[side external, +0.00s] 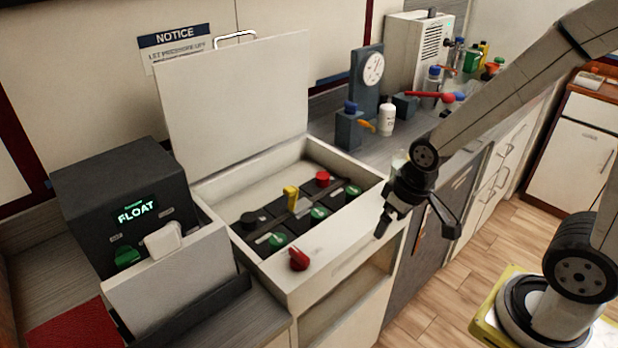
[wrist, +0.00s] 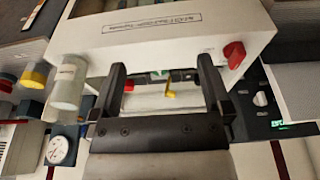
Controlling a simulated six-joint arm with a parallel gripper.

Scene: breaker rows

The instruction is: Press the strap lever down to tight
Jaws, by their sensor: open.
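A lever with a yellow handle (side external: 291,195) stands up among black battery-like blocks inside the open white box; it is the likeliest strap lever, but no label reads clearly. In the wrist view its yellow part (wrist: 170,93) shows between my fingers, partly hidden by my gripper body. My gripper (side external: 416,222) is open and empty, in the air to the right of the box and apart from the lever. In the wrist view my two fingers (wrist: 162,68) stand wide apart, with the box beyond them.
The box's raised lid (side external: 235,95) stands behind it. A red knob (side external: 299,259) sits on the front rim, and a red cap (side external: 322,178) and several green knobs are inside. Bottles and a gauge (side external: 372,70) crowd the counter behind.

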